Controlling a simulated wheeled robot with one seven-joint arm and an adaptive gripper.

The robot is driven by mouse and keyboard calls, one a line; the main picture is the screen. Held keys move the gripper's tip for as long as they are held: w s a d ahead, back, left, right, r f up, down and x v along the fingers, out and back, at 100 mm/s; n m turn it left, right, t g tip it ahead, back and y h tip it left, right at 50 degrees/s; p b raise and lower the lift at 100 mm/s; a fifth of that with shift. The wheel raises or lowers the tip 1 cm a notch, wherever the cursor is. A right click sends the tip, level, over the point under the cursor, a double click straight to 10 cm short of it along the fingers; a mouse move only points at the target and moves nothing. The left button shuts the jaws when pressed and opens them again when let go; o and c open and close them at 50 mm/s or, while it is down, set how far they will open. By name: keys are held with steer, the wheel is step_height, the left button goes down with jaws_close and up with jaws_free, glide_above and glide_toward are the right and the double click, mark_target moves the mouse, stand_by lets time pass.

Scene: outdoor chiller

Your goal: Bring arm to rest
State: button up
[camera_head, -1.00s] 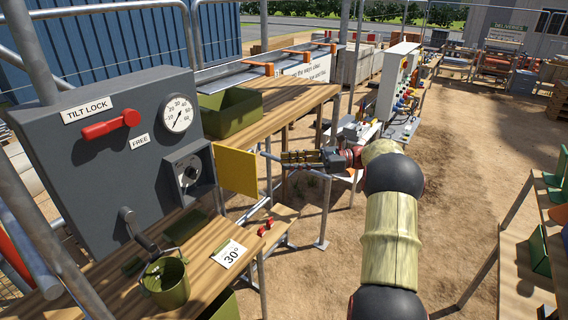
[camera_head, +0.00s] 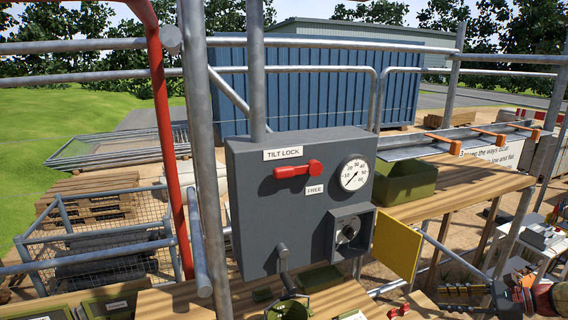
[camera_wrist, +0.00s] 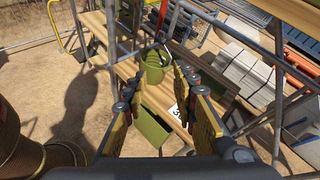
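My gripper (camera_head: 462,298) shows at the lower right edge of the head view, with its fingers pointing left; most of my arm is out of that picture. In the wrist view my gripper (camera_wrist: 158,88) has its two yellow-faced fingers spread apart with nothing between them. Beyond the fingers, some way below, a green bucket (camera_wrist: 153,68) stands on a wooden bench, and a green bin (camera_wrist: 150,128) is lower down. The gripper appears to touch nothing.
A grey tilt lock panel (camera_head: 250,225) with a red lever (camera_head: 298,170), a dial (camera_head: 354,173) and an open yellow door (camera_head: 397,245) stands in the middle. Steel scaffold poles (camera_head: 203,120) rise beside it. Wooden benches (camera_head: 440,205) extend right. Bare sandy ground (camera_wrist: 40,75) lies left in the wrist view.

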steer(key=s+a+f+n+h+b, duration=0.4)
steer(key=s+a+f+n+b, duration=0.2)
steer(key=s+a+b, duration=0.3)
steer(key=s+a+f+n+h+b, duration=0.3)
steer(key=s+a+f+n+b, duration=0.4)
steer(key=s+a+b, duration=0.3)
steer(key=s+a+f+n+g+h+b, duration=0.1)
steer(key=s+a+f+n+h+b, duration=0.3)
steer(key=s+a+f+n+b, duration=0.3)
steer(key=s+a+n+b, duration=0.1)
steer(key=s+a+b, duration=0.2)
steer(key=b, duration=0.1)
steer(key=shift+s+f+h, duration=0.2)
steer(key=shift+s+h, duration=0.1)
steer(key=shift+s, duration=0.1)
steer(key=shift+a, duration=0.15)
